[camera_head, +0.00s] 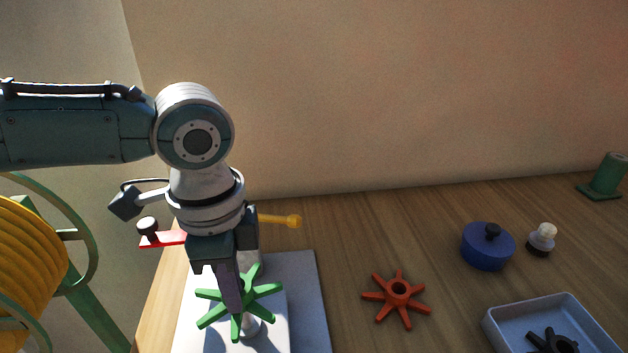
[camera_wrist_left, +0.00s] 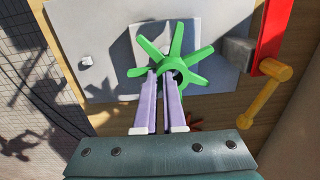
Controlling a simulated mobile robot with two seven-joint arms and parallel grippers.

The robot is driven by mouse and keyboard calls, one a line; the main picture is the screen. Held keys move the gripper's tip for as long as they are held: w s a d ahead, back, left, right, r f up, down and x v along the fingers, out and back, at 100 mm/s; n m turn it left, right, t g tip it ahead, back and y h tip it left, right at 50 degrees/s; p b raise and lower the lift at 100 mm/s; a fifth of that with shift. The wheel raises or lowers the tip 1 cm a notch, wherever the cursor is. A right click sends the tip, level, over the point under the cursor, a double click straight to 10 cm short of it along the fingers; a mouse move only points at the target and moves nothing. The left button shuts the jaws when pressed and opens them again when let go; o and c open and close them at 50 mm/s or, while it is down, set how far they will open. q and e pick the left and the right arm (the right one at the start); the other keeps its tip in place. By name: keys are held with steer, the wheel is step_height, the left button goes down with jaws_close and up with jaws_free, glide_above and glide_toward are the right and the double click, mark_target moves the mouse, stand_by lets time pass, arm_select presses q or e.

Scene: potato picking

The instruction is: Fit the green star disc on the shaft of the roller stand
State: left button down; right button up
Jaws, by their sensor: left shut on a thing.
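My left gripper (camera_head: 230,300) is shut on the hub of the green star disc (camera_head: 267,290), which also shows in the left wrist view (camera_wrist_left: 178,40). The disc is held above the roller stand's pale plate (camera_head: 215,335). In the left wrist view a small round post (camera_wrist_left: 87,60) stands on the plate (camera_wrist_left: 120,50), off to the left of the disc. Whether anything sits under the disc's hub is hidden. My right gripper is not in view.
An orange star disc (camera_head: 399,288) lies on the table to the right. Further right are a blue lidded pot (camera_head: 487,247), a small white-topped piece (camera_head: 541,240) and a grey-blue tray (camera_head: 495,331) with a dark star part. A yellow handle (camera_head: 280,220) sticks out behind my gripper.

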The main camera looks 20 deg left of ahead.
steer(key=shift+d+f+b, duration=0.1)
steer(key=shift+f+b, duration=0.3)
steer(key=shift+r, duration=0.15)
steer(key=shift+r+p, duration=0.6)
steer(key=shift+p, duration=0.2)
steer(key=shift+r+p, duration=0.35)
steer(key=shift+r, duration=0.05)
stand_by(2.2)
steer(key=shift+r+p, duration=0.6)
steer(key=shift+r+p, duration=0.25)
steer(key=shift+p, duration=0.05)
stand_by(2.3)
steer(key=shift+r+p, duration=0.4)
stand_by(0.5)
